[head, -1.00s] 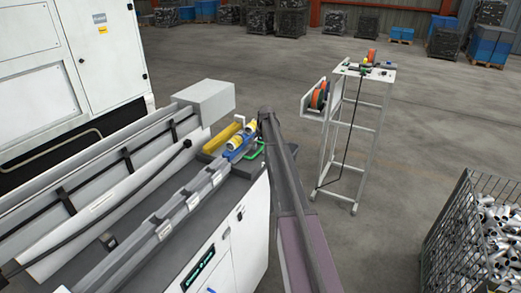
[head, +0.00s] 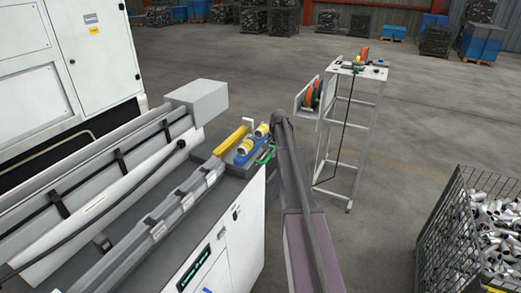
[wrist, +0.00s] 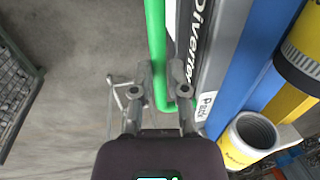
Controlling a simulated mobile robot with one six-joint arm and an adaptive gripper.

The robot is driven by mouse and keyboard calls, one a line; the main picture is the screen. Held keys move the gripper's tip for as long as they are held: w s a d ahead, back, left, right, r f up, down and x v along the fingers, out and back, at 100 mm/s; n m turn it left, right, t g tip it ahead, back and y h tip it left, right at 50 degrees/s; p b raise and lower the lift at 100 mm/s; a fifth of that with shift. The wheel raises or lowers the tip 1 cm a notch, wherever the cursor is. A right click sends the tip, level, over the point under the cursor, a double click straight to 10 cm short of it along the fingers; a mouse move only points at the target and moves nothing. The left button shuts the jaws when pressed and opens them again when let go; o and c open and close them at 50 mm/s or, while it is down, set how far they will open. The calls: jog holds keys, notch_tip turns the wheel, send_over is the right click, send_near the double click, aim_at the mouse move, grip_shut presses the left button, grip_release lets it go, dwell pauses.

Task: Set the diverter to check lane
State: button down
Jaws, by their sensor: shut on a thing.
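The green handle (wrist: 156,50) runs beside a dark grey panel (wrist: 215,50) lettered "Diverter" in the wrist view. My gripper (wrist: 162,80) is shut on the handle near its lower bend, one finger on each side. In the head view the green handle (head: 264,158) shows at the end of the machine bench, and my arm hides the gripper.
A yellow bar (head: 232,139) lies left of the rolls. A white wheeled stand (head: 358,72) with reels is to the right. A wire crate (head: 440,215) of metal parts stands at lower right. The floor between them is clear.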

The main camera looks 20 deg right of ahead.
jog(key=shift+s+d, duration=0.65)
jog(key=shift+s, duration=0.35)
jog(key=c, duration=0.6)
grip_release()
jog(key=shift+d, duration=0.1)
jog(key=shift+c, duration=0.2)
jog(key=shift+r, duration=0.15)
